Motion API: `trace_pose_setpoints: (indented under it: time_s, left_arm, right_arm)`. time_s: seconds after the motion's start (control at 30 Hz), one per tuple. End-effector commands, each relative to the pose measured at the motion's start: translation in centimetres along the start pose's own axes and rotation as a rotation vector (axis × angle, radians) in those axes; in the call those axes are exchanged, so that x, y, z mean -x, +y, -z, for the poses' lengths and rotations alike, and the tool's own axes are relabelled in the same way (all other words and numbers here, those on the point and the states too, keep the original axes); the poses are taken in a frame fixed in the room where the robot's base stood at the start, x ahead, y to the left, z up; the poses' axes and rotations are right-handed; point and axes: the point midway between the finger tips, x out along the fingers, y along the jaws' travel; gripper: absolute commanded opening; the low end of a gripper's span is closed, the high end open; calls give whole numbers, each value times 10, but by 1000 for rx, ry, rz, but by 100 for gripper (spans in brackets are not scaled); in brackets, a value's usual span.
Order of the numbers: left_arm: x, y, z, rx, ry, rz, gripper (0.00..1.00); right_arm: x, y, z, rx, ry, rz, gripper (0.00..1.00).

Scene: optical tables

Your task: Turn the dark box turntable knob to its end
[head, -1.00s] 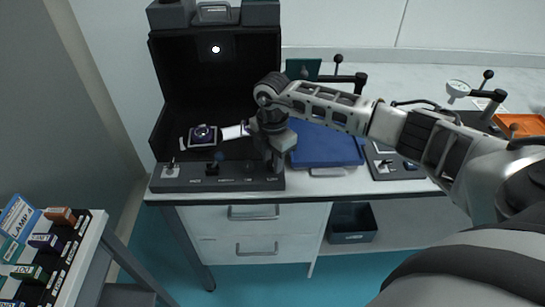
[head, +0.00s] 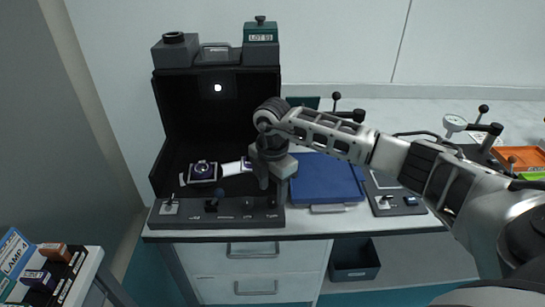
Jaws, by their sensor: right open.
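The dark box (head: 176,115) is a black open-fronted booth at the left of the table, with a bright round light on its back wall. Its grey control strip (head: 228,222) runs along the front and carries several small controls with labels too small to read surely. The turntable knob (head: 272,203) appears to be the dark control at the strip's right end, partly hidden by my gripper. My right gripper (head: 271,186) points down at that end with its fingers open, just above or around the knob; contact cannot be told. My left gripper is out of view.
A blue tray (head: 325,180) lies right of the box. Lever fixtures and an orange tray (head: 520,158) stand farther right. A rack of small boxes (head: 55,270) is at lower left.

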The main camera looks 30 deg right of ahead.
Motion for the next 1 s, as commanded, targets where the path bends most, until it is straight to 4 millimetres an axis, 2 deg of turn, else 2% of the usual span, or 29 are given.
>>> trace_pose_setpoints:
  time_s: [0.3,0.5,0.7,1.0]
  left_arm:
    - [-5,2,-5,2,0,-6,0]
    - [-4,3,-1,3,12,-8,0]
    - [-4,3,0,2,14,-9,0]
    - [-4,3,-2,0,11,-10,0]
  right_arm:
    - [78,1,-1,-2,-2,-6,49]
    - [115,1,0,-1,-1,-4,49]
    - [130,0,0,-2,-1,-2,49]
    - [132,0,0,-2,0,-1,49]
